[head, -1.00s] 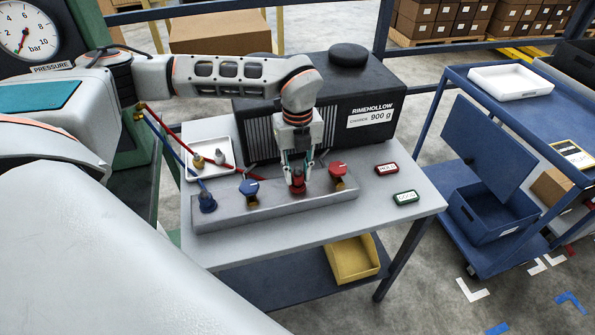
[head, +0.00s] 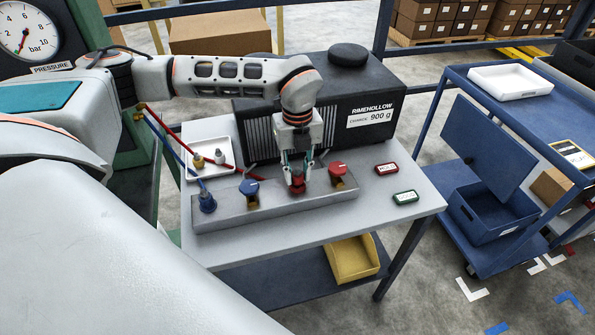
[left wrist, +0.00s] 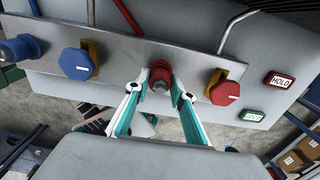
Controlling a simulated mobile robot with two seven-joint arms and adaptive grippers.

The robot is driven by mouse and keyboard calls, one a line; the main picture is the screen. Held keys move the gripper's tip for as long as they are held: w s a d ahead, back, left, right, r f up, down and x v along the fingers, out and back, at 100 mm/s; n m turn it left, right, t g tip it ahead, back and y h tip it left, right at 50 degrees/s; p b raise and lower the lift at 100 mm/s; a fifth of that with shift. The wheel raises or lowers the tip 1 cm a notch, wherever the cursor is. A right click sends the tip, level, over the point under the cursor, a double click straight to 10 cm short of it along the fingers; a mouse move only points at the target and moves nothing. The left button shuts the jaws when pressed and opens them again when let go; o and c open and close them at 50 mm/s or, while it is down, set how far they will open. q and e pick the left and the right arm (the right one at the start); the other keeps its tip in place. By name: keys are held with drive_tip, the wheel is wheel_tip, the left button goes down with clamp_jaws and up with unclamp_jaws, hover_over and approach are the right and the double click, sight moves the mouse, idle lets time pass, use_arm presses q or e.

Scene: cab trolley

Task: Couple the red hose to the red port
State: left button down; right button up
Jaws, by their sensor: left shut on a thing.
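The red hose (head: 228,168) runs from the upper left over the table to the grey manifold. Its red coupling (head: 297,187) is upright at the manifold, between the blue knob (head: 249,187) and the red knob (head: 336,168). My left gripper (head: 297,182) points down and is shut on the coupling. In the left wrist view, the fingers (left wrist: 160,82) flank the red coupling (left wrist: 161,73), which covers the spot beneath it. The red port is hidden; I cannot tell whether the coupling is seated. My right gripper is not in view.
A blue hose coupling (head: 207,203) stands at the manifold's left end. A white tray (head: 188,153) with small fittings lies behind it. A black Rimehollow unit (head: 335,95) stands at the back. Red (head: 386,168) and green (head: 405,197) label buttons lie on the clear right side.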

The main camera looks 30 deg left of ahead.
use_arm(q)
drive_tip(key=shift+f+b, duration=0.3)
drive_tip(key=shift+f, duration=0.2)
drive_tip(key=c, duration=1.6)
unclamp_jaws()
drive_tip(key=shift+c, duration=0.2)
wheel_tip(320, 180, up, 12)
drive_tip(key=o, duration=1.2)
drive_tip(key=shift+c, duration=0.2)
